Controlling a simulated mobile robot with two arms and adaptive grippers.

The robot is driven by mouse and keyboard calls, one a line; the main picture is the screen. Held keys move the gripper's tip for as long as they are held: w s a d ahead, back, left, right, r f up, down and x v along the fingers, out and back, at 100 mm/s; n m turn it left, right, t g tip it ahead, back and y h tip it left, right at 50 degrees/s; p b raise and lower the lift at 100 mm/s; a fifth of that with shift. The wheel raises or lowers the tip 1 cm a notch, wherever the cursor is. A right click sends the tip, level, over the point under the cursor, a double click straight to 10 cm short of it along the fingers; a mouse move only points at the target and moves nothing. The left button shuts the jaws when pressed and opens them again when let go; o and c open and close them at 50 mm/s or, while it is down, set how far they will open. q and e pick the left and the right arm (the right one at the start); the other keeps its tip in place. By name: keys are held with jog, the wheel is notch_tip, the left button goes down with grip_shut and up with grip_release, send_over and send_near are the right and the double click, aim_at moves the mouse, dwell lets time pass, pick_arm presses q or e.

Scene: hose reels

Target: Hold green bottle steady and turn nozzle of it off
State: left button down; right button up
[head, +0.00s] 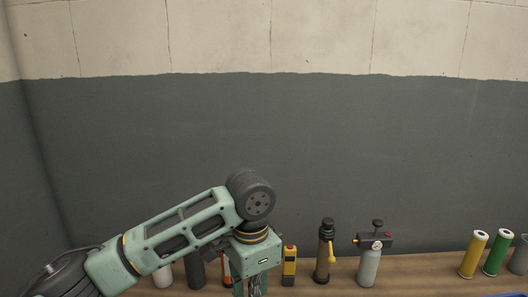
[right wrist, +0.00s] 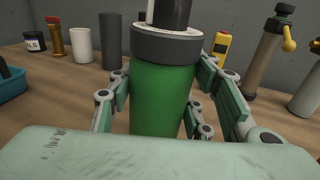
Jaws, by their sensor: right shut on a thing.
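The green bottle (right wrist: 158,98) stands upright in the right wrist view, with a dark grey collar, a pale ring and a black top cut off by the upper edge. My right gripper (right wrist: 158,103) has its fingers on both sides of the body and is shut on it. In the head view my left arm comes in from the left, and my left gripper (head: 252,287) points down at the bottom edge. Its fingertips are cut off, so its jaw state is unclear. I cannot make out the nozzle or the green bottle in the head view.
A yellow device (head: 289,266), a brown bottle with a yellow lever (head: 325,252) and a grey spray bottle (head: 370,262) stand to the right on the wooden table (head: 420,272). White (right wrist: 82,45) and dark grey (right wrist: 111,42) cylinders stand to the left. A wall is behind.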

jog(key=shift+d+f, duration=0.15)
jog(key=o, duration=1.5)
jog(key=shift+c, duration=0.2)
